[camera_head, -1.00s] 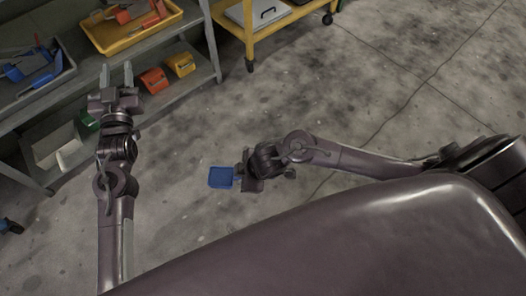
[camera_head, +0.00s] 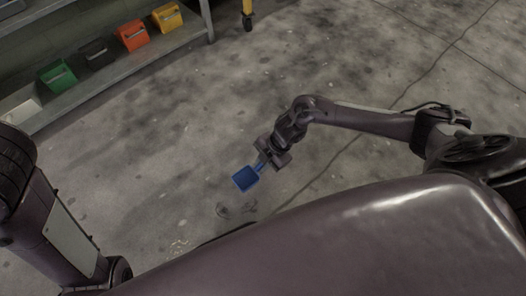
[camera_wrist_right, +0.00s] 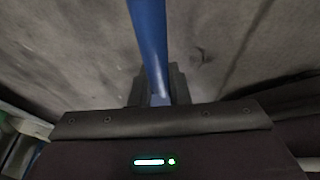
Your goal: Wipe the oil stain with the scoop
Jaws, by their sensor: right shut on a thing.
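The blue scoop (camera_head: 245,179) is held over the concrete floor, in the middle of the head view. My right gripper (camera_head: 265,162) is shut on its handle, and the pan points down and left. In the right wrist view the blue handle (camera_wrist_right: 149,40) runs up between the fingers of the gripper (camera_wrist_right: 158,88); the pan is out of that view. Small dark marks (camera_head: 223,210) lie on the floor just below the scoop; I cannot tell surely whether they are the oil stain. My left gripper is out of view.
A grey shelf (camera_head: 88,82) at the upper left holds green (camera_head: 57,74), black (camera_head: 97,54), orange (camera_head: 132,35) and yellow (camera_head: 167,17) bins. A yellow cart leg (camera_head: 247,12) stands at the top. The floor (camera_head: 330,60) between is open.

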